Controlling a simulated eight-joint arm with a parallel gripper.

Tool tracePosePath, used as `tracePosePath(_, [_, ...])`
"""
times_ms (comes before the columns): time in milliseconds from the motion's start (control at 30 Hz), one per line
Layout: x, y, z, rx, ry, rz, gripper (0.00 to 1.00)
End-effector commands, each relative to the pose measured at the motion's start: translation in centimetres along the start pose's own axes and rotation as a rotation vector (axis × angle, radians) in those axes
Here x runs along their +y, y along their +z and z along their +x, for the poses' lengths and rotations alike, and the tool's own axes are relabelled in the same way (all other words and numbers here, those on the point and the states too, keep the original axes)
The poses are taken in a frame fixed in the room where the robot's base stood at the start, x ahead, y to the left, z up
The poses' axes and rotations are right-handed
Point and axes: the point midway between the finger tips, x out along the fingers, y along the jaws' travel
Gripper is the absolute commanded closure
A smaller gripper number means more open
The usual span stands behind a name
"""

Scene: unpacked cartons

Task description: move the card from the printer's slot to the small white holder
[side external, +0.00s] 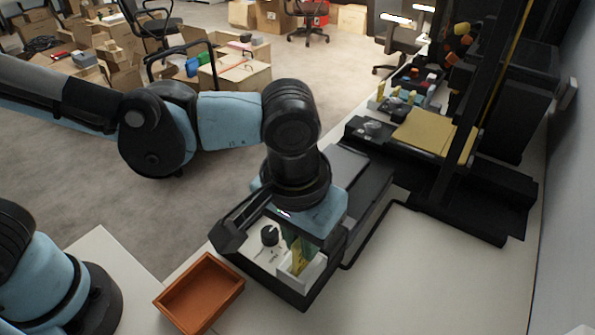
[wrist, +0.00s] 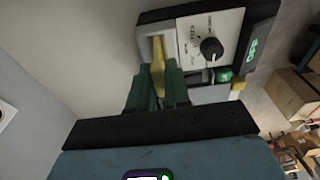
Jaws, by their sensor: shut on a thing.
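The yellow card (wrist: 158,60) stands between the green fingertips of my gripper (wrist: 160,84) in the wrist view. My gripper is shut on it. The card's far end lies at a pale, white-edged slot (wrist: 145,44) beside the dial panel of the dark machine (wrist: 262,42), which I take as the printer. In the side view my gripper (side external: 298,247) points down over this slot, with the yellow card (side external: 298,262) showing below the green fingers. How deep the card sits in the slot cannot be told. I cannot tell for sure which thing is the small white holder.
An empty orange-brown tray (side external: 184,308) lies on the white table left of the machine. Small white pieces with yellow in them (side external: 380,93) stand farther back by a dark machine with a yellow plate (side external: 424,132). The white tabletop (side external: 410,285) at right is clear. Cartons (side external: 236,76) lie on the floor.

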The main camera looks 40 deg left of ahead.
Motion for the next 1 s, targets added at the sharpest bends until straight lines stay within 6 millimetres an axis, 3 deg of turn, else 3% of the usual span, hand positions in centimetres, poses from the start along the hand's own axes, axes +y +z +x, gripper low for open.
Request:
tracePosePath(267, [0.0, 0.1, 0.7, 0.000, 0.000, 0.000, 1.00])
tracePosePath(300, [0.0, 0.1, 0.8, 0.000, 0.000, 0.000, 0.80])
tracePosePath(500, [0.0, 0.1, 0.7, 0.000, 0.000, 0.000, 0.53])
tracePosePath(833, [0.0, 0.1, 0.5, 0.000, 0.000, 0.000, 0.53])
tracePosePath(1000, [0.0, 0.1, -1.1, 0.000, 0.000, 0.001, 0.53])
